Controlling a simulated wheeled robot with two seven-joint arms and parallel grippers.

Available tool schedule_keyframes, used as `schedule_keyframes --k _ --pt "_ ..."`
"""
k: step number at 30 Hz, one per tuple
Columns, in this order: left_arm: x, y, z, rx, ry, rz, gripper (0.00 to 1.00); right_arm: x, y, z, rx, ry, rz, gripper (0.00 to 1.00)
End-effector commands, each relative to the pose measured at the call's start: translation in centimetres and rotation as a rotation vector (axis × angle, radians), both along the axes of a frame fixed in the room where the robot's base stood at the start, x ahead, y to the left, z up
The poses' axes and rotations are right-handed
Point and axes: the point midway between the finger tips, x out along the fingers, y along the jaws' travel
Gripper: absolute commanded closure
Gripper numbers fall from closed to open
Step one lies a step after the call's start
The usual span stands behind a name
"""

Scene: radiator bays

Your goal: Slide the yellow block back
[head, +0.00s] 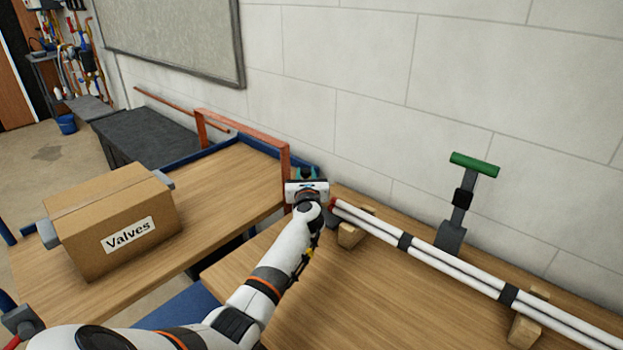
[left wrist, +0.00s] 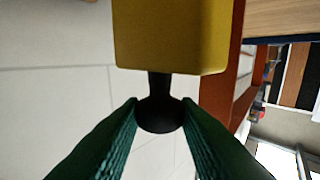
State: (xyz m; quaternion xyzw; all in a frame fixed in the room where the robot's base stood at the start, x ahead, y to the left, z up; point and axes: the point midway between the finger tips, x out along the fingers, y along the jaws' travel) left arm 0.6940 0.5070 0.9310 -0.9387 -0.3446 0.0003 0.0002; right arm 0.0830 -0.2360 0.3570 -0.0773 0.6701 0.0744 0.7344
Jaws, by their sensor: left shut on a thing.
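The yellow block (left wrist: 172,35) fills the top middle of the left wrist view. A short black stem with a round black knob (left wrist: 160,114) sticks out from its lower edge. My left gripper (left wrist: 160,108) is shut on this knob, with a dark green finger on each side. In the head view my left gripper (head: 306,178) is at the wall end of the benches, beside the orange frame. The yellow block cannot be made out there. My right gripper is not in view.
The orange frame (head: 246,132) stands close left of my left gripper, near the wall. White pipes (head: 430,252) on wooden blocks and a green-topped handle (head: 474,165) are to the right. A cardboard box marked Valves (head: 115,222) sits on the left bench.

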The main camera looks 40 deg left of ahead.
Motion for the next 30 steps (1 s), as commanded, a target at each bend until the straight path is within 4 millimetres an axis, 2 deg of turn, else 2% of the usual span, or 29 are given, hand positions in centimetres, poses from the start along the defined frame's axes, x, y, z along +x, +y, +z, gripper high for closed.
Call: schedule_keyframes --k 3,4,7,16,20,30 --pt "-0.1 0.3 0.3 0.003 -0.002 0.007 1.0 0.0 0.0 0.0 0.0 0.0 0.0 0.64" --pt "-0.1 0.3 0.3 0.003 -0.002 0.007 0.68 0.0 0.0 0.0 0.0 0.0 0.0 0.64" --pt "-0.1 0.3 0.3 0.003 -0.002 0.006 0.52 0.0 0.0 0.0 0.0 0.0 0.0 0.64" --pt "-0.1 0.1 0.2 0.002 -0.001 0.004 0.5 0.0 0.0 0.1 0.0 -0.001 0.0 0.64" --pt "-0.8 -0.6 0.2 0.001 -0.002 0.003 0.5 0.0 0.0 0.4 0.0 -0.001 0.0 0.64" --pt "-6.1 -5.0 0.1 -0.001 -0.001 0.003 0.5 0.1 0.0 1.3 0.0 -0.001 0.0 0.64"
